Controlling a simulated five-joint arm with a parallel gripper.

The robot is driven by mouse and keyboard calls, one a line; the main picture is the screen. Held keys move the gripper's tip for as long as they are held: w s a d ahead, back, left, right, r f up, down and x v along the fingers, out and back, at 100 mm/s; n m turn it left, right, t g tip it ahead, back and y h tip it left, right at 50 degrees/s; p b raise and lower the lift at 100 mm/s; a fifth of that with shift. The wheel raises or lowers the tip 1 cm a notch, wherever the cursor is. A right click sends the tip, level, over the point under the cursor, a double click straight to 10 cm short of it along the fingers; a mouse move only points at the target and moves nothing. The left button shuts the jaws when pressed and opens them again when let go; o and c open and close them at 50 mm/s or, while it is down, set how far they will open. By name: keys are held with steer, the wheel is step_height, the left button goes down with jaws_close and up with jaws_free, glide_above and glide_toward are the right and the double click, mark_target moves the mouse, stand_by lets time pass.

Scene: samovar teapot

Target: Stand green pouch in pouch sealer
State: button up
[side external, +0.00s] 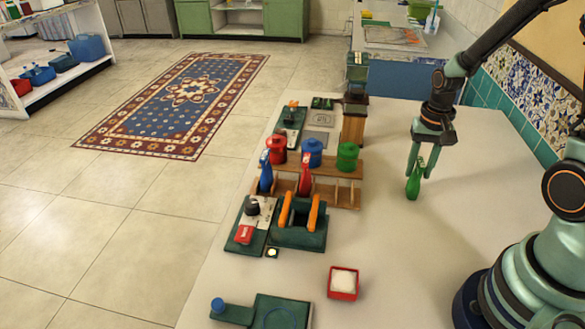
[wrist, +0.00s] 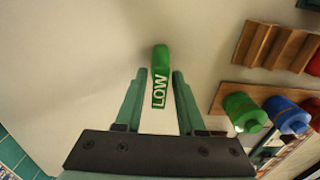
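The green pouch (side external: 413,184), narrow at the top, is upright at the bare right part of the table. In the wrist view the green pouch (wrist: 161,75) shows white letters "LOW". My gripper (side external: 421,172) points down at it. In the wrist view its fingers (wrist: 159,78) stand either side of the pouch with narrow gaps, so it looks open around it. A dark green device with two orange bars (side external: 300,212), which looks like the pouch sealer, sits left of my gripper in the side view. Its slot looks empty.
A wooden rack (side external: 345,190) stands between, with red (side external: 277,150), blue (side external: 312,152) and green (side external: 347,156) jars. A red box of white stuff (side external: 343,282) is in front. Table around my gripper is clear.

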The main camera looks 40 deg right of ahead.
jaws_close()
stand_by(1.2)
